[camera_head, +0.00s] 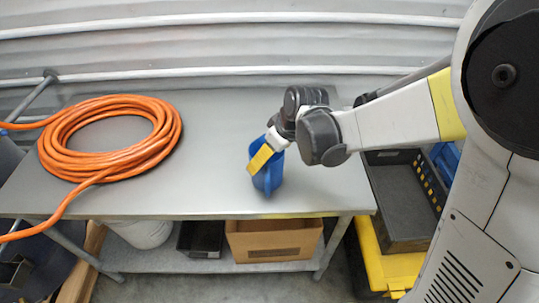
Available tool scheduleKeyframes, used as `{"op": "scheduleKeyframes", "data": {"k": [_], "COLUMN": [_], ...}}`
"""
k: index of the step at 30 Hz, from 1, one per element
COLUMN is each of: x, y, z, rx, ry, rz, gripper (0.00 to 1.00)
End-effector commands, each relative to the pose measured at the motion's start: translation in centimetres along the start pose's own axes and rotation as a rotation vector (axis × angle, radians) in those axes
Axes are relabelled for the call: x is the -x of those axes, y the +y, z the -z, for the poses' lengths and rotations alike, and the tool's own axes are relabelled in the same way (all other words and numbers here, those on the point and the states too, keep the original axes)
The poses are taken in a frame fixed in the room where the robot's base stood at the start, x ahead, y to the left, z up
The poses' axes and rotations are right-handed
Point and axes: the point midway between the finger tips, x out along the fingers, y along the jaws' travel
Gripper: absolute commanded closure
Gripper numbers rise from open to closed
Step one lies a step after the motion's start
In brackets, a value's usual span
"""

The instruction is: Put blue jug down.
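The blue jug (268,181) is over the front middle of the grey metal table (215,190), close to the front edge. My gripper (260,158) is at the jug's upper part, with a yellow finger across its near side. It appears shut on the jug; the far finger is mostly hidden. The jug looks close to upright. I cannot tell whether its base touches the tabletop or hangs just above it.
A coiled orange hose (150,165) covers the table's left side and trails off left. The tabletop between hose and jug is clear. A cardboard box (275,243) and a dark bin (201,238) sit on the lower shelf. A dark tray (403,205) stands right of the table.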

Motion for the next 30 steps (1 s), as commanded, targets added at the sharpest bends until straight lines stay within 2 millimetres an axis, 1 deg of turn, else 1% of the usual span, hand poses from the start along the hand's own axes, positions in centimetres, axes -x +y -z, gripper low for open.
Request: {"op": "scheduleKeyframes", "data": {"k": [5,8,11,18,21,24,26,29,30], "x": [0.1,0.7,2.3,7.9,9.8,11.2,11.8,12.7,13.3], "y": [0.0,0.0,0.0,0.0,0.0,0.0,0.0,0.0,0.0], "z": [0.0,0.2,0.2,0.2,0.2,0.2,0.2,-0.2,-0.5], "rx": [0.0,0.0,-0.001,-0.001,-0.001,-0.001,-0.001,-0.015,-0.032], "ry": [0.0,0.0,0.0,0.0,0.0,0.0,0.0,0.002,0.005], "rz": [0.0,0.0,0.0,0.0,0.0,0.0,0.0,-0.009,-0.019], "gripper": [0.0,0.0,0.0,0.0,0.0,0.0,0.0,0.0,0.0]}}
